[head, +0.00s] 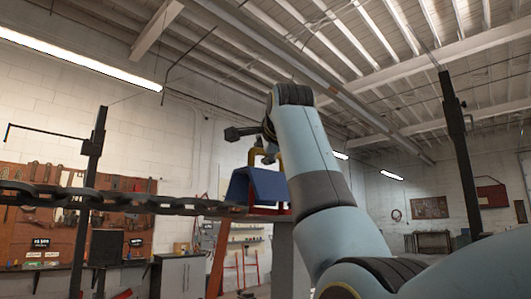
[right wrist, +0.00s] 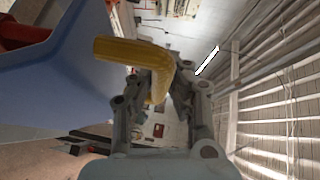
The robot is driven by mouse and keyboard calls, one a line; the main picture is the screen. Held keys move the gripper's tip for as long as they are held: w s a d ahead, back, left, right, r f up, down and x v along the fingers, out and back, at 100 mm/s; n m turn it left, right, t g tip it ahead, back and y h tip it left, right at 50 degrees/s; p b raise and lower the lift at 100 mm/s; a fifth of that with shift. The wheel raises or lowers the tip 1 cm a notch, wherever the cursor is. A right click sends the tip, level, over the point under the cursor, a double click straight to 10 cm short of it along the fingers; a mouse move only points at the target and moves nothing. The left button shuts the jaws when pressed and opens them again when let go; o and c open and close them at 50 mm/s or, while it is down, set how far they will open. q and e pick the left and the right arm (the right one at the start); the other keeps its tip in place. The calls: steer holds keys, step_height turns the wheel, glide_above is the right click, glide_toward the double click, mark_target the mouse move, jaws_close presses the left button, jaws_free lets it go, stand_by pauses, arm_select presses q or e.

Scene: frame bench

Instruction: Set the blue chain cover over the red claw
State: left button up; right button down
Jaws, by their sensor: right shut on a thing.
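The blue chain cover (head: 258,187) is a folded, roof-shaped piece with a yellow handle (head: 279,158) on top. In the head view it is at the right end of the dark chain (head: 120,202), just above chain level. My right gripper (head: 268,152) is above it, shut on the yellow handle, which also shows between the fingers in the right wrist view (right wrist: 125,52). The red claw (head: 270,212) shows only as a thin red strip below the cover. A red part also shows beside the blue cover in the right wrist view (right wrist: 22,35). Whether the cover touches the claw is unclear.
The chain runs across the left half of the head view. Dark posts stand at left (head: 92,170) and right (head: 458,150). A red-brown slanted strut (head: 217,260) and a grey column are below the cover. The tool wall and cabinets are farther back.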

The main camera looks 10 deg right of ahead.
steer(key=shift+r, duration=0.15)
steer(key=c, duration=1.3)
jaws_free()
steer(key=shift+s, duration=0.1)
steer(key=shift+f, duration=0.25)
steer(key=s, duration=0.5)
steer(key=s+r, duration=0.1)
steer(key=s, duration=0.1)
steer(key=shift+s+a+r, duration=0.1)
steer(key=shift+s, duration=0.15)
